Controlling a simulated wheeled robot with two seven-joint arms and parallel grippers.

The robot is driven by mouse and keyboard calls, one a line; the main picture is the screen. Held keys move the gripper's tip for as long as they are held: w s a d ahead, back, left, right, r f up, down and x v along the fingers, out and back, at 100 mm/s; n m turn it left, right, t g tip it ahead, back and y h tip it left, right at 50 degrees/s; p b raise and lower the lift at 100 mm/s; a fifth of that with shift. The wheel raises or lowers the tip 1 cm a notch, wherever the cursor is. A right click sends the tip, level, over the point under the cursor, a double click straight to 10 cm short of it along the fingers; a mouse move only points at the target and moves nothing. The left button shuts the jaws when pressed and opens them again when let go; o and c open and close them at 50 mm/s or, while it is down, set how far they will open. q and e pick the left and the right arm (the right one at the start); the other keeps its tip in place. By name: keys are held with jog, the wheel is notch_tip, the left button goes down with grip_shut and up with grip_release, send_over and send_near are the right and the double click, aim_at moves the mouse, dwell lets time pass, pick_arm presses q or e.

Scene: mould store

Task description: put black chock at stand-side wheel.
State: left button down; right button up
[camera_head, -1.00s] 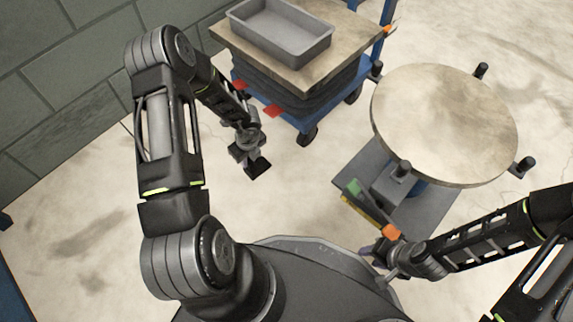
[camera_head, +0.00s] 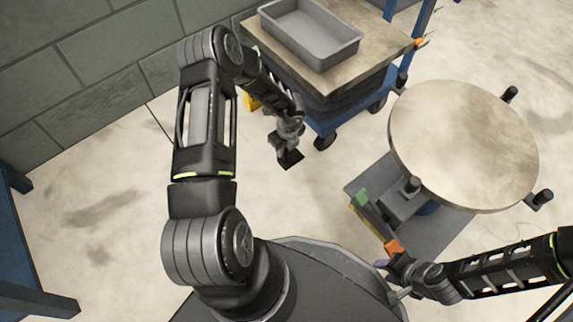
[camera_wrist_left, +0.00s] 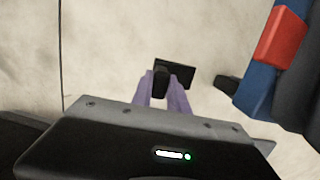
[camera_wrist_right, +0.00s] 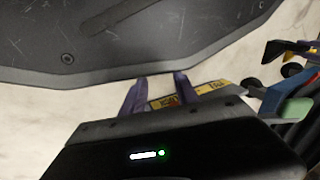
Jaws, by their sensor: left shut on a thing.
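A black chock (camera_head: 290,160) is held by my left gripper (camera_head: 288,146) above the floor. In the left wrist view the chock (camera_wrist_left: 178,70) sits at the tips of the purple fingers (camera_wrist_left: 164,88), which are shut on it. The blue trolley (camera_head: 355,118) has dark wheels; its near wheel (camera_head: 325,141) is just right of the chock, with a gap in the picture. The round-topped stand (camera_head: 462,145) is right of the trolley. My right gripper (camera_wrist_right: 158,96) has its fingers apart, with nothing seen between them.
A grey tray (camera_head: 310,38) lies on the trolley's top. A block wall is behind on the left, and a blue frame (camera_head: 30,285) at far left. Floor left of the chock is clear.

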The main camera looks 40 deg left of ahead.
aim_at(284, 160)
pick_arm(q)
jog(key=shift+f, duration=1.15)
pick_arm(e)
jog(key=shift+w+f, duration=0.1)
jog(key=shift+f, duration=0.5)
